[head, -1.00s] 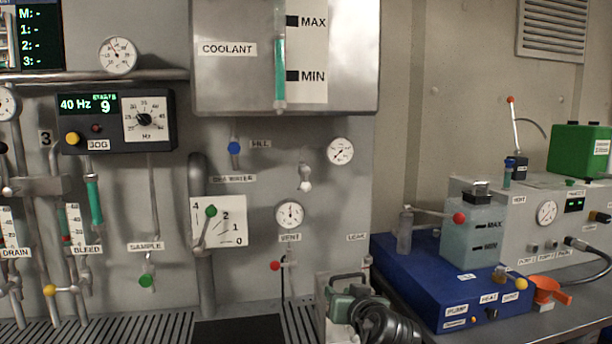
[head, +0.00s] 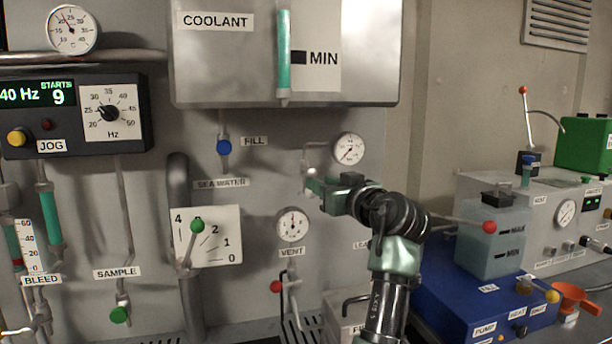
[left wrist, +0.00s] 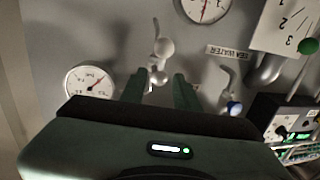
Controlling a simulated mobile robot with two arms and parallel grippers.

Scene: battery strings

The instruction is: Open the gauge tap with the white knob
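The gauge tap's white knob (head: 309,172) is on the wall, left of and below a small round gauge (head: 349,148) and joined to its pipe. My left gripper (head: 317,186) is right at the knob, coming from the right, and partly hides the tap. In the left wrist view the white knob (left wrist: 165,47) and its lever stand just beyond the fingertips, in line with the gap between the two green fingers (left wrist: 160,80). The fingers are apart with nothing gripped. Whether they touch the tap I cannot tell. My right gripper is not in view.
The vent gauge (head: 292,225) and red vent knob (head: 276,287) lie below the tap. A blue fill knob (head: 224,147) and a green-knobbed lever (head: 197,226) are to the left. The coolant tank (head: 375,50) is above. A blue pump unit (head: 455,300) stands at right.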

